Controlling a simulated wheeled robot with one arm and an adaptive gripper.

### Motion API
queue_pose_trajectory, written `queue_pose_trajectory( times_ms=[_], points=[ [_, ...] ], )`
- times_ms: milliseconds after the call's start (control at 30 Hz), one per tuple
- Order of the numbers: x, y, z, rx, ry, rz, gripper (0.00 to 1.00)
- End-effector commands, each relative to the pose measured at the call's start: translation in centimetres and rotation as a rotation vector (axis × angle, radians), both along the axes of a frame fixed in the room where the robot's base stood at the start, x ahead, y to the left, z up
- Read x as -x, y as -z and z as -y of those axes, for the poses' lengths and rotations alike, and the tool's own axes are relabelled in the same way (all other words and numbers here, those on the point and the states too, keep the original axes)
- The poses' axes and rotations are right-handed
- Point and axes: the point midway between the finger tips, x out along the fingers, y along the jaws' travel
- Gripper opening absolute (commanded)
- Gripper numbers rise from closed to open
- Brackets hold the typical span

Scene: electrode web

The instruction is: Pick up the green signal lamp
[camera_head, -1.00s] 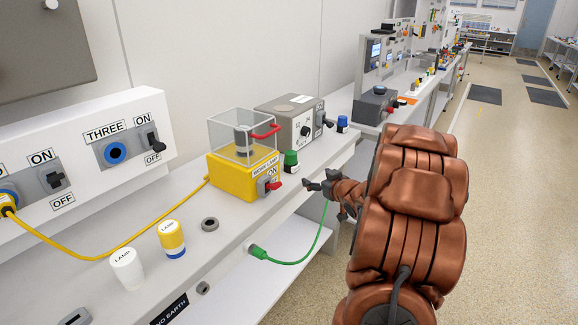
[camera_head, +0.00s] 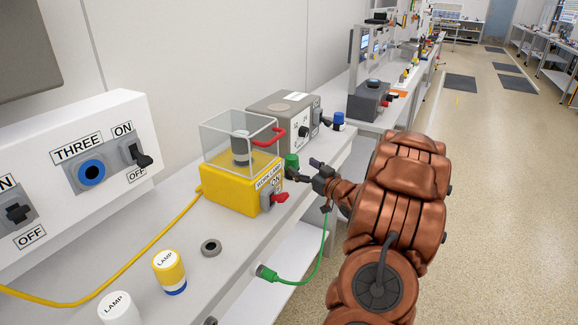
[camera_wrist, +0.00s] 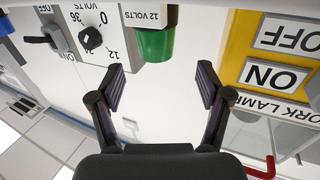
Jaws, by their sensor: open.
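The green signal lamp (camera_head: 291,160) stands upright on the bench beside the yellow work lamp box, partly hidden behind my gripper in the head view. In the wrist view the picture is upside down, and the green lamp (camera_wrist: 155,44) shows at the top with a label reading 12 VOLTS. My gripper (camera_head: 303,167) is close in front of the lamp at the bench edge. In the wrist view its two fingers (camera_wrist: 160,87) are spread apart with nothing between them, and the lamp lies ahead, beyond the fingertips and roughly in line with the gap.
The yellow work lamp box (camera_head: 232,192) with a clear cover and red switch stands left of the lamp. A grey 12-36 volt unit (camera_head: 277,122) and a blue lamp (camera_head: 339,121) stand behind. A green cable (camera_head: 302,281) hangs at the bench edge. A yellow lamp (camera_head: 168,269) stands nearer.

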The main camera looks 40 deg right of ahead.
Motion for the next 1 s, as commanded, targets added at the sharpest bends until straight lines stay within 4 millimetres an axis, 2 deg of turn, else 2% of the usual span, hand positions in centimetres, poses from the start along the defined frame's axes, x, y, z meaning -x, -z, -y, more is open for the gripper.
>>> queue_pose_trajectory(
  times_ms=[100, 267, 600, 967, 1000],
  points=[
    [-1.2, 0.0, -0.1, -0.002, -0.004, 0.000, 0.77],
    [-2.1, 0.1, 0.2, -0.003, -0.002, -0.001, 0.77],
    [-5.8, 0.3, 1.2, -0.003, 0.001, -0.002, 0.77],
    [-6.4, 0.3, 1.4, -0.002, 0.003, -0.002, 0.77],
    [-6.4, 0.3, 1.4, -0.001, 0.003, -0.002, 0.73]
  ],
)
